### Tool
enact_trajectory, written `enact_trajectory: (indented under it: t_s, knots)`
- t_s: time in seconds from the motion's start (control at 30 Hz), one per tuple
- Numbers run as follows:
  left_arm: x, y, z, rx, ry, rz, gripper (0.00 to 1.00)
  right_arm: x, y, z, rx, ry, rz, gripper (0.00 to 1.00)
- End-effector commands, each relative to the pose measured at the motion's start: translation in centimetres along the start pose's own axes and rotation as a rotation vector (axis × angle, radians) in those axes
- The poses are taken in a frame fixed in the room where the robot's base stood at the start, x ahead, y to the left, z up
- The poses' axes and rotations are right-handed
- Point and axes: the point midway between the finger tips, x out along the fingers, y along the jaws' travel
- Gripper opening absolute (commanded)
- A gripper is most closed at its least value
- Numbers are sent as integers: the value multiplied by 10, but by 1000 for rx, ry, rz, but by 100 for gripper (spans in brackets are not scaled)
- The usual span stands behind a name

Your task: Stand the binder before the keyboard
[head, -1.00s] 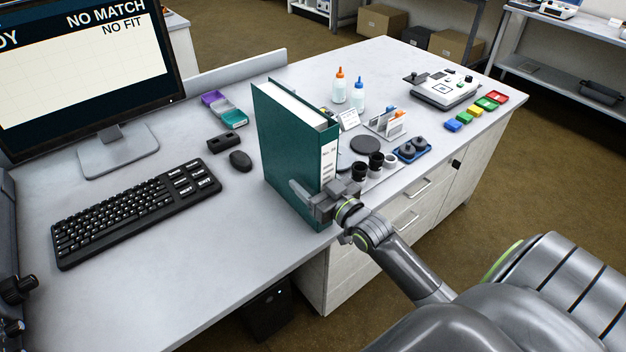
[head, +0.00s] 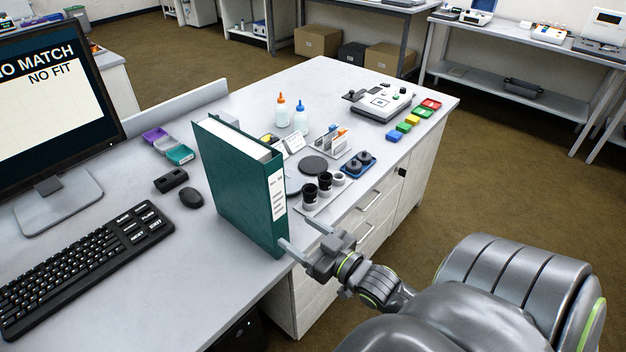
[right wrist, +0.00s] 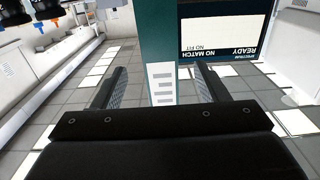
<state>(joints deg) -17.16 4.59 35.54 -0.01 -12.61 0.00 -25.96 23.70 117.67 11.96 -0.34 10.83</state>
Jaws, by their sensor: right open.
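The teal binder (head: 238,190) stands upright near the desk's front edge, its labelled spine facing right toward my right gripper. The black keyboard (head: 85,265) lies flat to the binder's left, with bare desk and the mouse between them. My right gripper (head: 297,233) is open and empty, just off the lower part of the spine. In the right wrist view the binder's spine (right wrist: 157,50) shows between and beyond the two spread fingers (right wrist: 159,82). My left gripper is not in view.
The mouse (head: 191,197) and a small black block (head: 171,181) lie left of the binder. Black cups (head: 317,188), a dark disc (head: 314,164) and bottles (head: 301,117) stand behind it. The monitor (head: 55,100) is at left. Desk before the keyboard (head: 170,300) is bare.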

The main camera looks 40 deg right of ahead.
Motion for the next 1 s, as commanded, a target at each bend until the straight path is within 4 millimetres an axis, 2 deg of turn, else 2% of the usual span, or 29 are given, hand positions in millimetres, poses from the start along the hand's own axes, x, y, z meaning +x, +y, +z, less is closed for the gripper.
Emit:
enact_trajectory:
  t_s: [0.27, 0.37, 0.47, 0.57, 0.6, 0.67, 0.8, 0.87, 0.9, 1.0]
  knots:
    - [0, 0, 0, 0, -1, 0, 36, -1, 1, 2, -1, -4, 2, 67]
    - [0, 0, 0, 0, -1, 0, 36, -1, 7, 22, -3, -45, 24, 67]
    - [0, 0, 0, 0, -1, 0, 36, -3, 21, 68, -8, -140, 69, 67]
    - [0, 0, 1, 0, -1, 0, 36, -14, 36, 135, -11, -283, 126, 67]
    - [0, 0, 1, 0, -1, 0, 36, -21, 40, 163, -14, -345, 147, 67]
    - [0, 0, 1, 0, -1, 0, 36, -35, 45, 204, -14, -439, 174, 67]
    - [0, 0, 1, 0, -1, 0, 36, -79, 45, 294, -12, -662, 220, 67]
    - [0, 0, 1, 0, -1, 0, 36, -102, 41, 329, -10, -758, 231, 67]
    - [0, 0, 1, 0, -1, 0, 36, -120, 36, 351, -9, -823, 236, 67]
    - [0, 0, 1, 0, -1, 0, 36, -167, 20, 402, -1, -987, 240, 67]
